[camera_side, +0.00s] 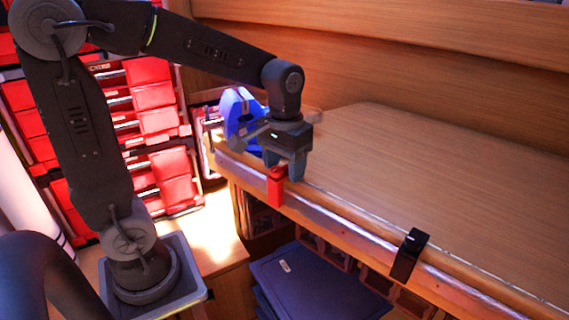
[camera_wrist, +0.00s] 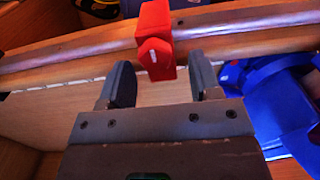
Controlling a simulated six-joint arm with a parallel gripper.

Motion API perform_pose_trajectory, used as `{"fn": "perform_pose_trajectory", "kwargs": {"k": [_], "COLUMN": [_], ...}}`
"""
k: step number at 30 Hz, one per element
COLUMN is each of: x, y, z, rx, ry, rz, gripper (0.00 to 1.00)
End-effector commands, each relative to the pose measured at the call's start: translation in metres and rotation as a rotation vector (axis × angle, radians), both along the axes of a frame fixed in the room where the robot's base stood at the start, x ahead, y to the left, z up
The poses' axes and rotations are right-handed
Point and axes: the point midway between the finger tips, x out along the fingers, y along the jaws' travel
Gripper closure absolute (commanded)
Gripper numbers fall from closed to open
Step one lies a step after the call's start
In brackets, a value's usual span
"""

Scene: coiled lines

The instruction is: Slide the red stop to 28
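The red stop (camera_side: 277,188) sits on a silver rail (camera_side: 345,208) along the front edge of the wooden bench, near the rail's left end. In the wrist view the red stop (camera_wrist: 154,30) has a short white mark on its face. My gripper (camera_side: 285,170) is at the stop, pointing down from above. In the wrist view my gripper (camera_wrist: 160,65) has its fingers apart, with the stop's lower end between or just beyond the tips. Gaps show on both sides, so it is not clamped. Scale numbers are not readable in either view.
A black clamp (camera_side: 409,255) sits on the same rail farther right. A blue tool (camera_side: 238,110) stands on the bench behind my gripper and shows close beside it in the wrist view (camera_wrist: 282,110). The bench top (camera_side: 420,170) is otherwise clear. Red bins (camera_side: 160,120) hang at the left.

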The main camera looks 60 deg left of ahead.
Motion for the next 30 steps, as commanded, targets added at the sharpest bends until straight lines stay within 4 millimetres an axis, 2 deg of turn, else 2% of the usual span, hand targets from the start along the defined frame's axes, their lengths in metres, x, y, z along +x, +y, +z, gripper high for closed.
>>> {"fn": "perform_pose_trajectory", "kwargs": {"k": [7, 11, 24, 30], "x": [0.0, 0.001, 0.0, 0.0], "y": [0.0, 0.0, 0.0, 0.0], "z": [0.001, 0.013, 0.105, 0.131], "rx": [0.0, 0.0, 0.0, 0.0], "ry": [0.001, -0.002, -0.003, -0.001], "rz": [0.0, 0.0, 0.0, 0.0], "gripper": [0.43, 0.43, 0.43, 0.43]}}
